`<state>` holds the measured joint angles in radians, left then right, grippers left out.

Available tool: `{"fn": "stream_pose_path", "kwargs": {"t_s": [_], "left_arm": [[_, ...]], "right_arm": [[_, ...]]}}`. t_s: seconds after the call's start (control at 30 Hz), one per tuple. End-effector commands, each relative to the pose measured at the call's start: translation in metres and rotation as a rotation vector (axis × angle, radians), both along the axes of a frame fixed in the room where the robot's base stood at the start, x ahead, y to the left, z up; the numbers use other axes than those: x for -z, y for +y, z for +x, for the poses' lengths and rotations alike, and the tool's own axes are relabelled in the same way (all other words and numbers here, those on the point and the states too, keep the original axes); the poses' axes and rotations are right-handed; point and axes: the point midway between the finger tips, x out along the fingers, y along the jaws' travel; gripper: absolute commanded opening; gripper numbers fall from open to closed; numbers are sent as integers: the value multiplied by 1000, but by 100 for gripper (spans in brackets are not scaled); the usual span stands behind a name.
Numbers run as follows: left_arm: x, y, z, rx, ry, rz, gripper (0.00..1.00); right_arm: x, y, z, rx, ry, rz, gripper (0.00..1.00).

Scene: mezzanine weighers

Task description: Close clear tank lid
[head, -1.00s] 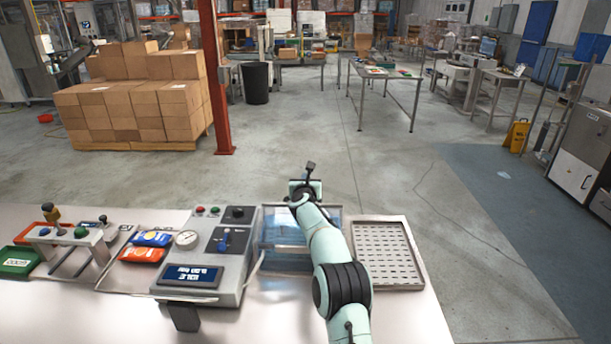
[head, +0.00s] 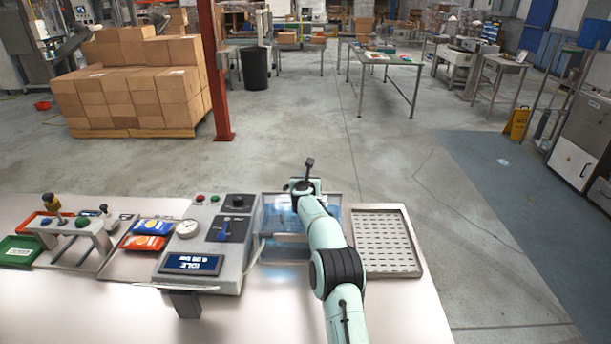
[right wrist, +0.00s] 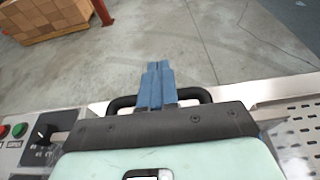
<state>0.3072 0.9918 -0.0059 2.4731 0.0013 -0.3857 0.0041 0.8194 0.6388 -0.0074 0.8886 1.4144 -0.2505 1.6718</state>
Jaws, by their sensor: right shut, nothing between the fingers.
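The clear tank (head: 274,216), with pale blue see-through walls, stands on the metal table between the grey control box and the slotted tray. My right arm reaches across it and hides part of it and its lid, so I cannot tell how far the lid is open. My right gripper (head: 303,186) is at the tank's far side. In the right wrist view its blue fingers (right wrist: 157,85) are shut together with nothing between them. A black bar with rounded ends (right wrist: 121,103) shows on both sides of the fingers; contact is unclear. My left gripper is out of view.
The control box (head: 211,250) with knobs, gauge and screen stands left of the tank. The slotted metal tray (head: 412,243) is to the right. Pouches (head: 152,227) and a small stand (head: 75,229) are farther left. The floor beyond the table is open.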

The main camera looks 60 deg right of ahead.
Motion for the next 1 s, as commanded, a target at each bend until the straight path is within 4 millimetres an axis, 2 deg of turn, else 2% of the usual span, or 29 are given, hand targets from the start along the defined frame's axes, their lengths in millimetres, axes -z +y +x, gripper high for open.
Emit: {"fn": "stream_pose_path", "kwargs": {"t_s": [0.3, 0.77, 0.87, 1.0], "left_arm": [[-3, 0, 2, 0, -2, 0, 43], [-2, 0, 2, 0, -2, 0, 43], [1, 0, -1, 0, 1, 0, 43], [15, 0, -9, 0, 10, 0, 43]], "right_arm": [[7, -1, 0, 0, 1, 0, 0], [8, -1, 0, 0, 0, 0, 0], [7, 1, -1, 0, 0, -1, 0], [6, 11, -6, -2, 1, -2, 0]]}}
